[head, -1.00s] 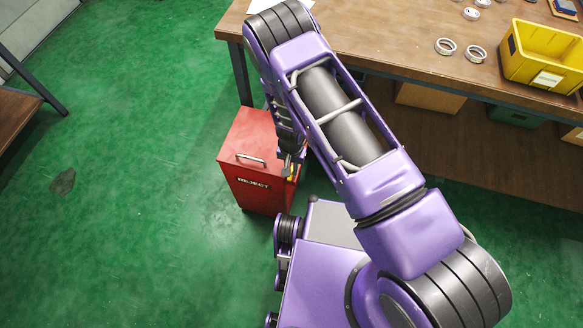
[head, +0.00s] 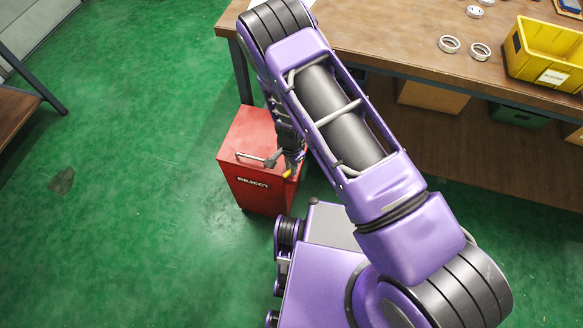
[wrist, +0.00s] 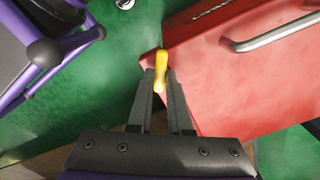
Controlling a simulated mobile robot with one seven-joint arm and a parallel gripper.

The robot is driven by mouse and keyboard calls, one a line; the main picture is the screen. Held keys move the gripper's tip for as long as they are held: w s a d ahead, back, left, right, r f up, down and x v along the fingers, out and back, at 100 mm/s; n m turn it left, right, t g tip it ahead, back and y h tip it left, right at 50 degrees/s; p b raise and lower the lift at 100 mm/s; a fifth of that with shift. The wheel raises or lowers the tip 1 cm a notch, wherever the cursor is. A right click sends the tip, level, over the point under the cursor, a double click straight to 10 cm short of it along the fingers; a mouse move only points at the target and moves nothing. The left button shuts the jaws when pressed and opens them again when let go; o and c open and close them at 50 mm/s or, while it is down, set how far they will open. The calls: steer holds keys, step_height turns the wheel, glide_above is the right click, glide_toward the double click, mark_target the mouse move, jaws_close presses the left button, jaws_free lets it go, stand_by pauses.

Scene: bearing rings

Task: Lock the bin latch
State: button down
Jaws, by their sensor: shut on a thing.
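The red bin (head: 250,188), marked REJECT, stands on the green floor with its lid down. In the wrist view the bin's red lid (wrist: 235,90) fills the right side. The yellow latch (wrist: 161,68) is at the corner of the bin; a bit of it shows in the head view (head: 287,175). My gripper (wrist: 161,82) is shut on the yellow latch, with one dark finger on each side of it. In the head view my gripper (head: 287,163) is at the bin's right front edge, partly hidden by my arm. The latch's base is hidden.
A grey bar handle (head: 252,156) is on the bin's lid, left of my gripper. A wooden workbench (head: 390,45) stands behind and right, with bearing rings (head: 449,44) and a yellow crate (head: 515,70). Green floor (head: 130,150) is open to the left.

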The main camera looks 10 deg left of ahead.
steer(key=m, duration=0.5)
steer(key=shift+w+a+m, duration=0.15)
steer(key=shift+w+m, duration=0.05)
steer(key=shift+m, duration=0.1)
steer(key=m, duration=0.5)
steer(key=shift+w+m, duration=0.2)
steer(key=shift+m, duration=0.4)
steer(key=c, duration=0.8)
jaws_free()
steer(key=shift+c, duration=0.2)
step_height(320, 180, up, 18)
steer(key=p, duration=0.3)
steer(key=shift+f, duration=0.25)
